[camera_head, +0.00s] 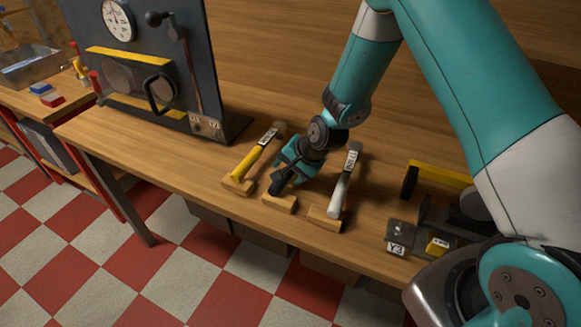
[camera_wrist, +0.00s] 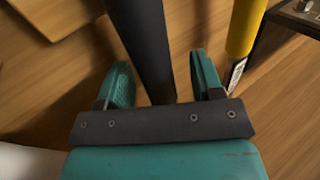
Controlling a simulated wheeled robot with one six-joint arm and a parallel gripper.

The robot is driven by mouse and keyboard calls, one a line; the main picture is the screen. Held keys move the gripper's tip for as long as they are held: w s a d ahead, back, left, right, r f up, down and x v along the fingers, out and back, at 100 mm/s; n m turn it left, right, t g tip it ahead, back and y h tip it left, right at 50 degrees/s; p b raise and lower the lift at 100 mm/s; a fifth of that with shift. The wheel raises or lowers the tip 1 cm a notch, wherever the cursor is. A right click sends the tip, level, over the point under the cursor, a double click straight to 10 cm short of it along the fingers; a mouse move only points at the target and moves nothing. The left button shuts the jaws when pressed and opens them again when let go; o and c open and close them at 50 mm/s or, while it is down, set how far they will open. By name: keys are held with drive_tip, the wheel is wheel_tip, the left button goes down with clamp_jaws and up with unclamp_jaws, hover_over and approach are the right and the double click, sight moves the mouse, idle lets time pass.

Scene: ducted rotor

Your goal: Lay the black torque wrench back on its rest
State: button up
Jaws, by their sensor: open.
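The black torque wrench (camera_head: 277,187) lies between a yellow-handled tool and a white-handled tool, its near end at a small wooden rest block (camera_head: 281,203). My gripper (camera_head: 290,174) is over the wrench and hides much of it. In the wrist view the dark shaft of the wrench (camera_wrist: 149,45) runs between the two teal fingers of my gripper (camera_wrist: 162,72). The fingers are open, with a gap showing on each side of the shaft. I cannot tell exactly how the wrench sits on the block.
The yellow-handled tool (camera_head: 248,163) lies at left and the white-handled tool (camera_head: 342,190) at right, both close to my gripper. A dark panel with a gauge (camera_head: 145,60) stands at left. A device with a yellow handle (camera_head: 440,173) stands at right.

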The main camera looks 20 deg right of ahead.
drive_tip(key=v, duration=1.7)
drive_tip(key=s+a+r+n+g, duration=0.1)
drive_tip(key=s+a+r+n, duration=0.2)
drive_tip(key=s+n, duration=0.2)
drive_tip(key=s+a+r+n+g, duration=0.2)
drive_tip(key=s+n, duration=0.4)
drive_tip(key=s, duration=0.3)
drive_tip(key=s+a+r+n+g, duration=0.1)
drive_tip(key=s+a+r+n, duration=0.3)
drive_tip(key=s+r+n, duration=0.1)
drive_tip(key=s+r+b, duration=0.1)
drive_tip(key=s, duration=0.1)
drive_tip(key=shift+s+a+r+n+g, duration=0.2)
drive_tip(key=shift+s+a+n+g, duration=0.05)
drive_tip(key=shift+n+g, duration=0.15)
